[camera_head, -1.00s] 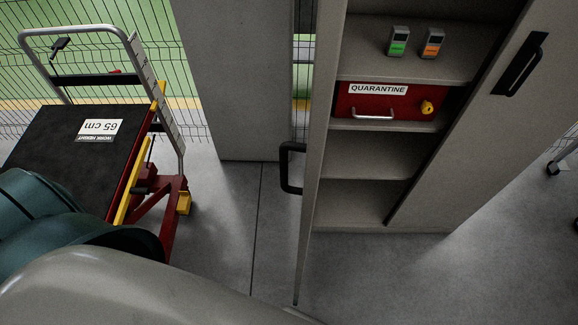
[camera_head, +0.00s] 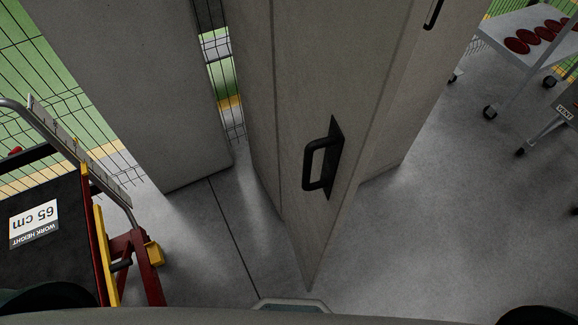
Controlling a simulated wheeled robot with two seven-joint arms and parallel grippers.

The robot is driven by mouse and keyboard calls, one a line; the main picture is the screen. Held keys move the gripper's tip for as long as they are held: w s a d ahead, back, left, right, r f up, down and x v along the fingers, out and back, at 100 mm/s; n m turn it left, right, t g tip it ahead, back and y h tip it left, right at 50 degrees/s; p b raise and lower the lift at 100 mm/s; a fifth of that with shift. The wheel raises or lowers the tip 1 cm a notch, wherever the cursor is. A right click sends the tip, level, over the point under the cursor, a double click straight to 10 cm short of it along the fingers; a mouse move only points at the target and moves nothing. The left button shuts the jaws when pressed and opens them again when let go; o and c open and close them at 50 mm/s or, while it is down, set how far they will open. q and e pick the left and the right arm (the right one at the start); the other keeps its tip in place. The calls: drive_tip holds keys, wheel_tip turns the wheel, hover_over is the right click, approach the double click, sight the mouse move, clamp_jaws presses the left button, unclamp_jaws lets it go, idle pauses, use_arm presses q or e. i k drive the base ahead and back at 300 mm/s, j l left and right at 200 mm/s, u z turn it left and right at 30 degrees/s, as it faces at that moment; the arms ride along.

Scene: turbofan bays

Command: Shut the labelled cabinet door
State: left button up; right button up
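The near cabinet door (camera_head: 290,100) is a tall grey panel that stands swung out from the cabinet toward me. I see its outer face, with a black bar handle (camera_head: 322,160) close to its right edge. Its bottom corner points toward me over the floor. The door hides the shelves inside. No label shows on the part of it in view. Behind it to the right is the cabinet's other grey front panel (camera_head: 392,130), with part of a black handle (camera_head: 433,14) at the top. Neither of my grippers is in view.
A lift cart with a black top (camera_head: 60,255) marked 65 cm stands at the left. A grey panel (camera_head: 135,90) stands left of the cabinet. A trolley with dark red discs (camera_head: 535,38) and another labelled trolley (camera_head: 566,108) are at the right. Floor right of the door is clear.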

sight(341, 66)
drive_tip(key=k+l, duration=0.15)
drive_tip(key=k, duration=0.15)
drive_tip(key=k+l, duration=0.1)
drive_tip(key=k, duration=0.2)
drive_tip(key=k+j+z, duration=0.1)
drive_tip(key=k, duration=0.25)
drive_tip(key=k+j, duration=0.15)
drive_tip(key=k, duration=0.25)
drive_tip(key=k+j+z, duration=0.1)
drive_tip(key=k+j, duration=0.3)
drive_tip(key=j, duration=0.15)
